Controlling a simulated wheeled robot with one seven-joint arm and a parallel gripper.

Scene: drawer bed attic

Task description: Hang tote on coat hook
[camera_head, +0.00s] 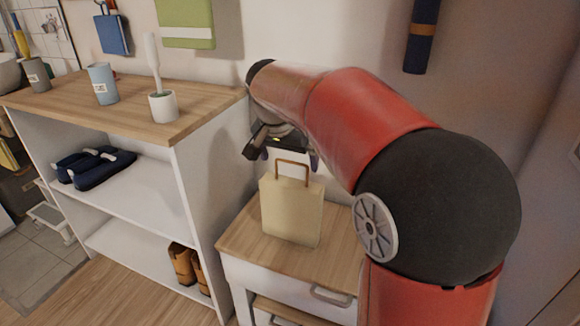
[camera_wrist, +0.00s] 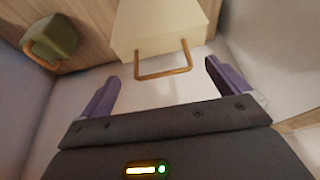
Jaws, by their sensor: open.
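The cream tote (camera_head: 292,210) stands upright on the small wooden-topped cabinet, its brown handle (camera_head: 292,163) raised. In the wrist view the tote (camera_wrist: 160,25) is at the top centre, its handle (camera_wrist: 165,74) pointing toward my gripper. My gripper (camera_head: 287,158) is just above the tote. In the wrist view my gripper (camera_wrist: 161,74) has its purple fingers spread wide, with the handle appearing between the fingertips. I cannot tell whether a finger touches it. No bare coat hook can be made out.
The cabinet (camera_head: 253,241) stands right of a white shelf unit (camera_head: 200,195) with cups and a brush holder on top and shoes inside. A blue item (camera_head: 112,35), a green item (camera_head: 187,22) and a dark blue item (camera_head: 420,35) hang on the wall.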

